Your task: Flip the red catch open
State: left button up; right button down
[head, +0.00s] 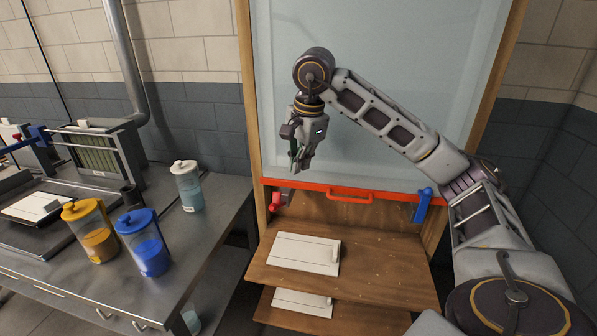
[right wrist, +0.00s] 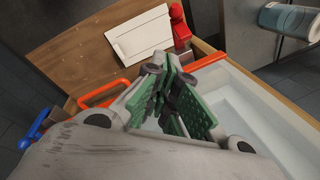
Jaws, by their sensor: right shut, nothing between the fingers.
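The red catch (head: 275,201) sits at the left end of the red-edged bar on the wooden frame. In the right wrist view the red catch (right wrist: 180,27) stands upright beyond my fingertips. My right gripper (head: 295,167) points down, shut and empty, above and slightly right of the catch in the head view. Its green-padded fingers (right wrist: 168,78) show in the wrist view, apart from the catch. My left gripper is not in view.
A blue catch (head: 422,206) is at the bar's right end, and a red handle (head: 350,197) between them. A pale panel (head: 385,120) stands above. A white board (head: 303,254) lies on the wooden shelf. Lidded containers (head: 146,248) stand on the left metal table (head: 205,235).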

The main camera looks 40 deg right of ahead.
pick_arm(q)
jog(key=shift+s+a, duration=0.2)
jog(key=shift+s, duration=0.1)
pick_arm(e)
jog(key=shift+v, duration=1.2)
jog(key=shift+s+a, duration=0.1)
jog(key=shift+a, duration=0.1)
